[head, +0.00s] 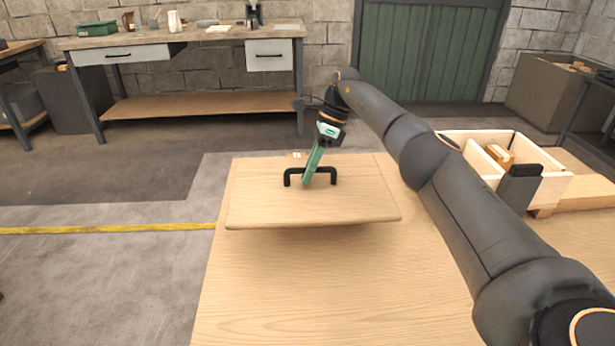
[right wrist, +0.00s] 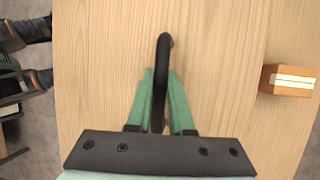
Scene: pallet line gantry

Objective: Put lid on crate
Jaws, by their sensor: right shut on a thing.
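The lid (head: 365,200) is a flat light-wood board with a black bar handle (head: 328,171). My right gripper (head: 307,182), with green fingers, is shut on this handle. The lid looks raised over the table, with a shadow under its near edge. In the right wrist view the green fingers (right wrist: 160,80) close on both sides of the handle (right wrist: 164,45), and the lid (right wrist: 100,80) fills the middle. An open light-wood crate (head: 555,186) stands at the right, apart from the lid, with wooden blocks inside. My left gripper is not in view.
The wooden table (head: 300,290) is clear in front of the lid. A small brown box with a white label (right wrist: 288,80) lies beyond the lid, mostly hidden in the head view. A workbench (head: 190,38) stands behind, and a grey bin (head: 545,95) stands at the back right.

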